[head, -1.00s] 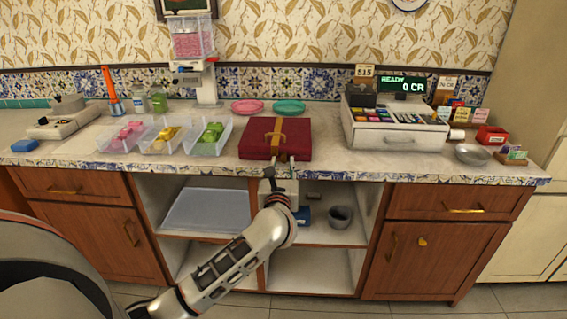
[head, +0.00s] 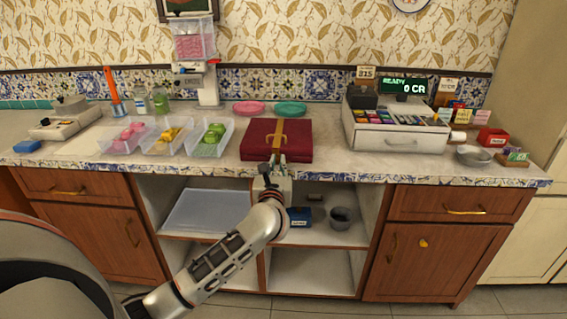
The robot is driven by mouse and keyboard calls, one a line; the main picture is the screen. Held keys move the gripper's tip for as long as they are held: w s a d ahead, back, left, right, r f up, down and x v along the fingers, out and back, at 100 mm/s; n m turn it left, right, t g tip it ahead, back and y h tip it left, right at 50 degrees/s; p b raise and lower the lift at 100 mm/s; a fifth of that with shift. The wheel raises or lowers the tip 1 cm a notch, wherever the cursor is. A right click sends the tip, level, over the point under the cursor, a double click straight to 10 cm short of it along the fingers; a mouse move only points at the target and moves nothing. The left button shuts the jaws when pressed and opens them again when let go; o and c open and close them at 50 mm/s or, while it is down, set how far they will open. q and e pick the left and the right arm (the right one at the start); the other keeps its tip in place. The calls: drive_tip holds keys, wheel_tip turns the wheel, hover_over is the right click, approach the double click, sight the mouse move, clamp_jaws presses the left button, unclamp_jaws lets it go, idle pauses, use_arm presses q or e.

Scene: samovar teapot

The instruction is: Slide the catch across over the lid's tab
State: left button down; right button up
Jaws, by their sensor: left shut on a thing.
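A dark red box (head: 258,138) with a shut lid lies on the counter, with a gold strap (head: 280,131) running down over its lid to the front. My left gripper (head: 276,160) is at the middle of the box's front edge, shut on a small part there, which looks to be the catch. The fingers hide most of the catch and the lid's tab, so I cannot tell how far the catch covers the tab. My right gripper is out of view.
Clear trays of coloured packets (head: 167,137) stand left of the box. A white cash register (head: 395,134) stands to its right, with a metal bowl (head: 474,156) beyond. Open shelves (head: 320,268) are below the counter.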

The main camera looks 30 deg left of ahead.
use_arm(q)
drive_tip(key=shift+s+a, duration=0.3)
drive_tip(key=shift+a, duration=0.3)
drive_tip(key=c, duration=2.1)
unclamp_jaws()
drive_tip(key=shift+s+a, duration=0.1)
drive_tip(key=v, duration=1.2)
